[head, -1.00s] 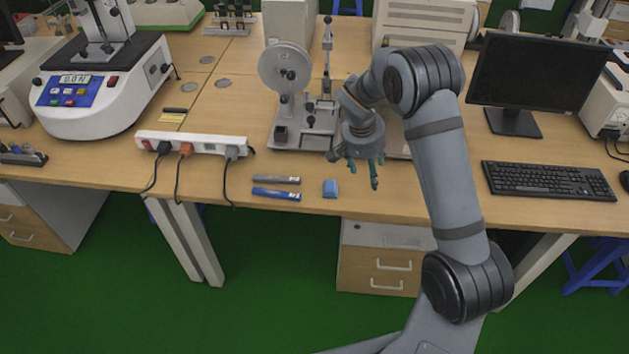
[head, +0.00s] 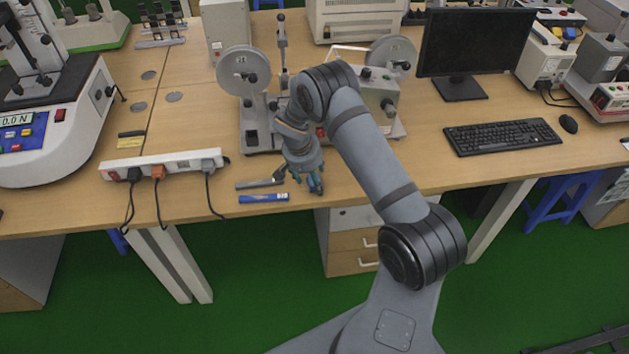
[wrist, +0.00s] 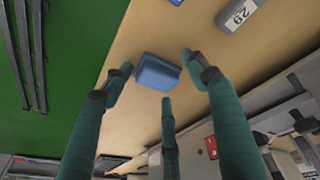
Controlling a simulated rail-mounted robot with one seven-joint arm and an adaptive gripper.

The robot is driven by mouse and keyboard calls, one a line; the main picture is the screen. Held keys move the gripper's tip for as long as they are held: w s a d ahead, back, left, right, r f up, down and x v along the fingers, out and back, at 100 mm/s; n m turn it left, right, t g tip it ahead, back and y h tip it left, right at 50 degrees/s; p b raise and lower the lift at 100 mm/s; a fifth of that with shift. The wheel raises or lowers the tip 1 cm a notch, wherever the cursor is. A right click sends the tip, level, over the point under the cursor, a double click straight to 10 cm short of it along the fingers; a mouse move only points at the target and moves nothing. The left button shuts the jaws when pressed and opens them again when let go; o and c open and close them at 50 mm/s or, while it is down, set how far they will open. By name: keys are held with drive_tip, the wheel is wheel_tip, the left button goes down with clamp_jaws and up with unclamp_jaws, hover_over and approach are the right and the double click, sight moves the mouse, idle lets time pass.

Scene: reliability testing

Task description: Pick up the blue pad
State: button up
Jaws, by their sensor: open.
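The blue pad (wrist: 157,73) lies on the wooden table (head: 390,165) near its front edge. In the wrist view it sits between the fingertips of my gripper (wrist: 157,63), with a finger on each side and a third finger below it in the picture. The fingers are open; I cannot tell whether any touches the pad. In the head view my gripper (head: 310,184) is low over the table's front edge and mostly hides the pad.
A grey bar (head: 260,184) and a blue bar (head: 263,198) lie just left of my gripper. A power strip (head: 163,166) is farther left. A test machine with discs (head: 243,72) stands behind. A keyboard (head: 502,136) and monitor (head: 474,45) are to the right.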

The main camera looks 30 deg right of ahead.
drive_tip(key=shift+c, duration=0.4)
drive_tip(key=c, duration=1)
drive_tip(key=shift+o, duration=0.2)
drive_tip(key=shift+r, duration=0.1)
drive_tip(key=shift+w+r, duration=0.1)
drive_tip(key=shift+r, duration=0.35)
drive_tip(key=r, duration=0.1)
drive_tip(key=d+r+b, duration=0.1)
drive_tip(key=r, duration=0.1)
drive_tip(key=shift+d+r+b, duration=0.2)
drive_tip(key=shift+r+b, duration=0.1)
drive_tip(key=s+d+r+b, duration=0.1)
drive_tip(key=d+r, duration=0.5)
drive_tip(key=d, duration=0.4)
drive_tip(key=shift+s+r, duration=0.2)
drive_tip(key=shift+s, duration=0.2)
